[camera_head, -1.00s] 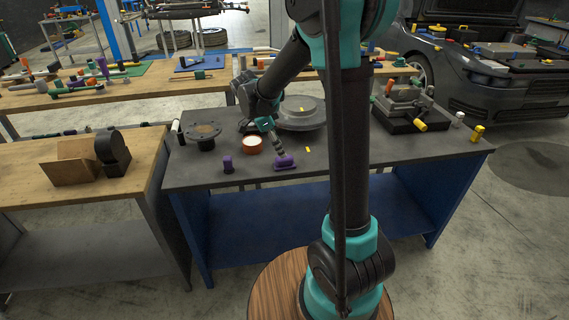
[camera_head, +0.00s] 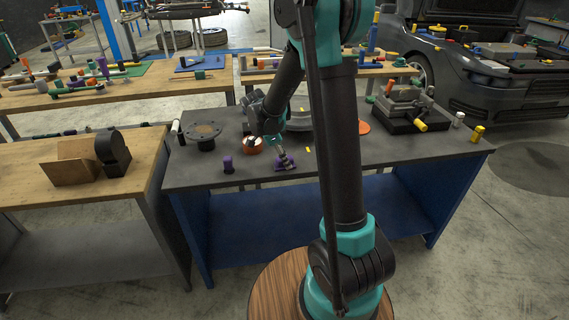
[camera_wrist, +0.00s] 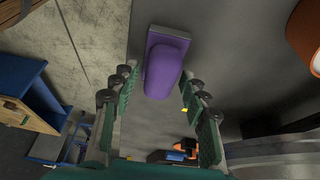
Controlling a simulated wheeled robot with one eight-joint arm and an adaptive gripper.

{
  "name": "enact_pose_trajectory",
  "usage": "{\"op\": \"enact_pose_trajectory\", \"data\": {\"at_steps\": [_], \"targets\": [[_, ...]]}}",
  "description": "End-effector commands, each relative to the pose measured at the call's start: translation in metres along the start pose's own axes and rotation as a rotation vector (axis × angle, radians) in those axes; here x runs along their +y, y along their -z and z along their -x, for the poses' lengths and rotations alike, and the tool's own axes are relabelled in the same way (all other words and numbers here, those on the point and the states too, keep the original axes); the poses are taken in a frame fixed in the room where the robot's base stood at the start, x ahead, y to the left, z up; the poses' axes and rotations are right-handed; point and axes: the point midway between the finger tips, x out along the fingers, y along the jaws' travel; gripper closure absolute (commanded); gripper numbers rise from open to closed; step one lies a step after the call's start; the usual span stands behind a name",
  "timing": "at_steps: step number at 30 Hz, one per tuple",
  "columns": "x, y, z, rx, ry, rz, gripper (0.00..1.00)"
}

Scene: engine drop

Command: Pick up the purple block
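The purple block (camera_head: 285,164) lies on the dark grey workbench top, near its front edge. In the wrist view the purple block (camera_wrist: 167,66) is a rounded bar on a flat purple base, ahead of and between my two fingers. My gripper (camera_wrist: 150,92) is open, with a finger to either side and nothing held. Whether a finger touches the block cannot be told.
A smaller dark purple piece (camera_head: 228,164) stands to the left. An orange round part (camera_head: 252,146) is just behind-left of the block; a dark flanged part (camera_head: 204,136) stands farther left. A metal assembly (camera_head: 402,105) is at the right.

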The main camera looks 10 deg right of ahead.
Motion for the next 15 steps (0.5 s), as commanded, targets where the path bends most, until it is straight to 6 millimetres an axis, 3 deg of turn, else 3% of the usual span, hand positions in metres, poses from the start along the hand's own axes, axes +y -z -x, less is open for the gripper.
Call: {"op": "enact_pose_trajectory", "data": {"at_steps": [1, 9, 15], "targets": [[0.0000, 0.0000, 0.0001, 0.000, 0.000, 0.000, 0.65], [0.0000, 0.0000, 0.0002, 0.000, 0.000, 0.000, 0.96], [0.0001, 0.0000, 0.0001, 0.000, 0.000, 0.000, 1.00]]}}
